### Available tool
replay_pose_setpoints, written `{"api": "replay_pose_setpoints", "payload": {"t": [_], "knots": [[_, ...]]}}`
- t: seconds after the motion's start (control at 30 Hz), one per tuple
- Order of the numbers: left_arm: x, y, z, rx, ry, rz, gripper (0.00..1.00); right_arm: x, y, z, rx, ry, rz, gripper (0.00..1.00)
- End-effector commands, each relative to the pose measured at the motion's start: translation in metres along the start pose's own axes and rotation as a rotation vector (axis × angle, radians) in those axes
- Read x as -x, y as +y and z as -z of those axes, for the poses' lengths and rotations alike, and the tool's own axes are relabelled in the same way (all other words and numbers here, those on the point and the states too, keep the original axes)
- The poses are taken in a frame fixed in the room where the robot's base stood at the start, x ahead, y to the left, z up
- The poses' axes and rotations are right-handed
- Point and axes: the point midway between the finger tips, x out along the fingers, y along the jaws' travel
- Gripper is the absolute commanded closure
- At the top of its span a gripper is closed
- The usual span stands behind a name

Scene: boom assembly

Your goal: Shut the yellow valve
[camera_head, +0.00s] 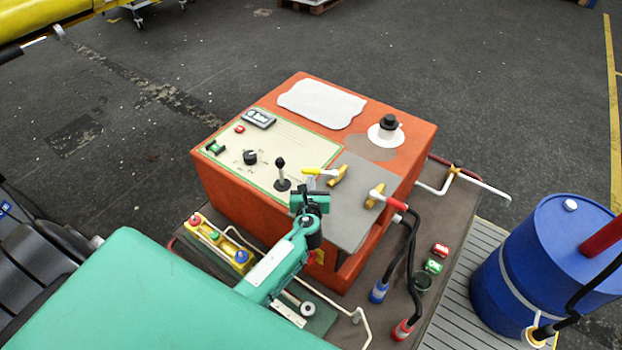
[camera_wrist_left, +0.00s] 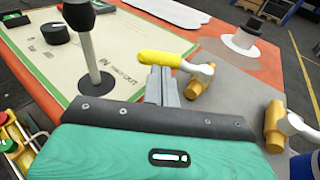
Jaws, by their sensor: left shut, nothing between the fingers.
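The yellow valve shows as a yellow lever handle (camera_head: 318,171) with a white end on a brass body (camera_head: 338,176), on the grey plate of the orange box. In the left wrist view the handle (camera_wrist_left: 161,59) points left from the white hub, and the brass body (camera_wrist_left: 200,80) stands beside it. My left gripper (camera_head: 311,182) is shut and empty. Its fingertips (camera_wrist_left: 161,82) are right by the near side of the yellow handle; I cannot tell whether they touch. My right gripper is not in view.
A second valve with a red handle (camera_head: 397,204) sits to the right on the same plate. A black joystick (camera_head: 281,175) stands left of my gripper on the beige panel (camera_head: 255,127). Black hoses (camera_head: 410,255) hang on the right, near a blue barrel (camera_head: 540,265).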

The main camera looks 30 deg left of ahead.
Motion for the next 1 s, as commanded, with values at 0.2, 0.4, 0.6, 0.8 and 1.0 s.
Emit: {"api": "replay_pose_setpoints", "payload": {"t": [0.2, 0.4, 0.6, 0.8, 1.0], "knots": [[-0.016, 0.000, 0.000, -0.001, 0.000, 0.001, 1.00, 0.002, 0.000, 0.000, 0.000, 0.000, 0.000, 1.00], [-0.018, 0.000, 0.000, -0.001, 0.000, 0.001, 1.00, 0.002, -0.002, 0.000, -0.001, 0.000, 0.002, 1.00], [-0.018, 0.000, 0.000, -0.001, -0.001, 0.002, 1.00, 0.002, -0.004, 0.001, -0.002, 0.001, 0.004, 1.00], [-0.024, 0.005, -0.004, -0.020, -0.004, 0.073, 1.00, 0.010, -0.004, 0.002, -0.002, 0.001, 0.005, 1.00], [-0.035, 0.009, -0.006, -0.048, -0.005, 0.209, 1.00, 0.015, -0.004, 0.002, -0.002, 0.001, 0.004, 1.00]]}}
